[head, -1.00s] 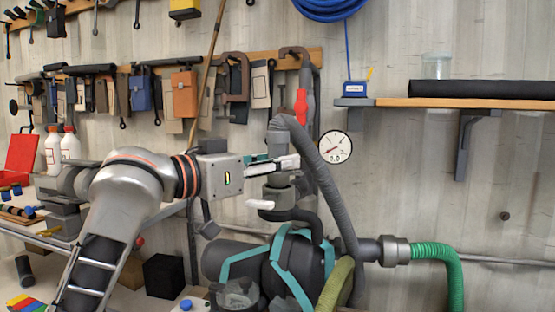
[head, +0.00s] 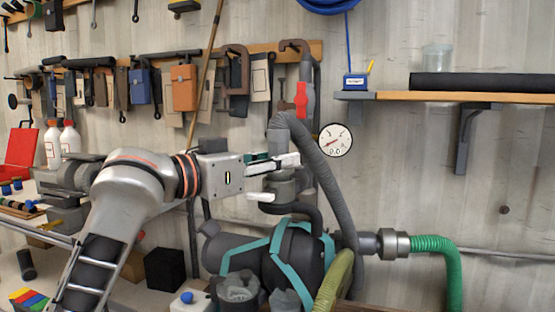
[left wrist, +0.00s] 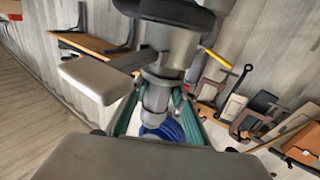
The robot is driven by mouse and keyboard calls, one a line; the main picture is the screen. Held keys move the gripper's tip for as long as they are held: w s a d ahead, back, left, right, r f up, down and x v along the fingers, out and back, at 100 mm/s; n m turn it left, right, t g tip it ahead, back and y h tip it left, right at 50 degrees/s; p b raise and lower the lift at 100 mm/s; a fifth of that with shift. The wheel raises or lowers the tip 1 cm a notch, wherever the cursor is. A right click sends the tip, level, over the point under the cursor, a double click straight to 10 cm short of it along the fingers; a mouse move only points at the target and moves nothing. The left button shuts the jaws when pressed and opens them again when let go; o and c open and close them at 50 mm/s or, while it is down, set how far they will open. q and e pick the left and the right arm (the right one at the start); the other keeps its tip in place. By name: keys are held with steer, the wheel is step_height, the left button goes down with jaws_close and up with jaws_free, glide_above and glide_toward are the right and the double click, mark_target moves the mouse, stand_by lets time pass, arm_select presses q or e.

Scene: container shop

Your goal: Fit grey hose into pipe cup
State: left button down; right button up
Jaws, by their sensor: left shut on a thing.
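The grey hose (head: 325,165) arches over beside the wall and bends down to its end, which is partly hidden by my left gripper. My left gripper (head: 277,179) has its pale fingers around a grey fitting and is shut on the grey hose's end. The pipe cup (head: 285,190) is right below, on top of a curved black pipe. In the left wrist view, the cup (left wrist: 168,45) and a narrower grey end (left wrist: 155,100) line up between the fingers of the gripper (left wrist: 150,85). I cannot tell how deep the end sits. My right gripper is not in view.
A dark machine with teal straps (head: 290,255) stands close below the gripper. A green hose (head: 445,255) joins a grey coupling at right. A gauge (head: 335,140) and a red valve handle (head: 301,97) are near. A shelf (head: 450,97) juts out at upper right.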

arm_select(q)
steer(key=shift+f, duration=0.55)
stand_by(0.7)
steer(key=c, duration=1.6)
jaws_free()
steer(key=v, duration=1.2)
